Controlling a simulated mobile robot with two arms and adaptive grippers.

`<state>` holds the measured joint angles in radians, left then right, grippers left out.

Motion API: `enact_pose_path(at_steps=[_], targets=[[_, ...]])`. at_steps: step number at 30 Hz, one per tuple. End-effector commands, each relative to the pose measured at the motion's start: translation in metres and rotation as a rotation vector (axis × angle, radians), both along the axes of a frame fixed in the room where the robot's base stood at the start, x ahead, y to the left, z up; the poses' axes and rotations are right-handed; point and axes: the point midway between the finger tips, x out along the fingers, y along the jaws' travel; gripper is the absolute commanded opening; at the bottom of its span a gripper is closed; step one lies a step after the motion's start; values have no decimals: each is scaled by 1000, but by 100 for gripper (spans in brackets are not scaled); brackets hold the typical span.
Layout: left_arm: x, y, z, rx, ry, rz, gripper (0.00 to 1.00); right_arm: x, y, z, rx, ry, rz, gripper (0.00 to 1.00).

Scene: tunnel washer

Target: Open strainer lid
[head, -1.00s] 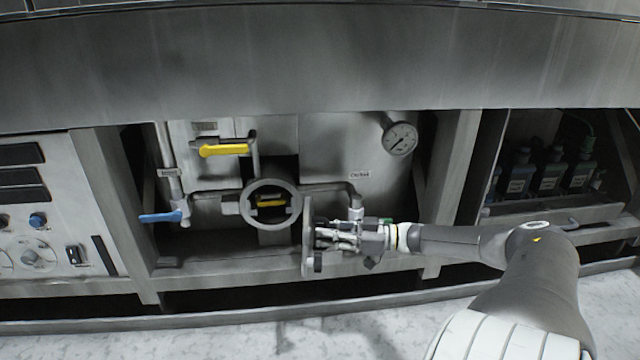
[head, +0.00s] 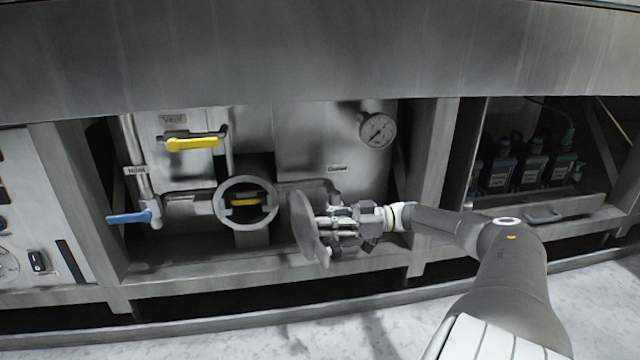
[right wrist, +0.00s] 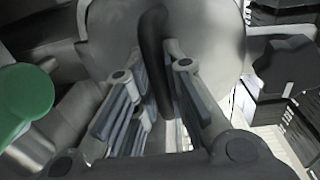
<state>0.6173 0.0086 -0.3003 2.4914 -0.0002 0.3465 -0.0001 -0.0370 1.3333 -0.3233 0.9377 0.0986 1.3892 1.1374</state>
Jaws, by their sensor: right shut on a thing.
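The strainer's round opening, a grey ring (head: 219,204) with a yellow-handled part (head: 245,201) inside, faces me in the head view. The strainer lid (head: 303,228), a grey disc, stands swung out to the right of the ring, seen at a steep angle. My right gripper (head: 335,224) comes from the right and is shut on the lid's handle. In the right wrist view, the fingers (right wrist: 155,95) close around the dark handle (right wrist: 152,45), with the pale lid (right wrist: 205,35) behind it. My left gripper is not in view.
A yellow lever (head: 192,144) is above the ring and a blue lever (head: 128,217) is at its left. A frame post (head: 436,185) stands behind my right arm. Bottles (head: 530,170) sit in the right bay.

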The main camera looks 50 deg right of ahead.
Motion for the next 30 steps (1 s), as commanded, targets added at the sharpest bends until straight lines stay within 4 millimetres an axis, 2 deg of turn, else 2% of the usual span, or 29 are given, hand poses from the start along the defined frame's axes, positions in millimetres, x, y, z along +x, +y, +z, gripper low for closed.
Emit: enact_pose_path(at_steps=[16,17,22,30], targets=[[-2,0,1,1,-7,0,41,1,-5,2,3,0,-7,0],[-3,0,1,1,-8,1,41,1,-5,2,3,0,-7,13],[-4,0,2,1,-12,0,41,1,-4,1,2,-1,-5,34],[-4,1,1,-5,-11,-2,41,0,-4,1,1,0,-2,34]])
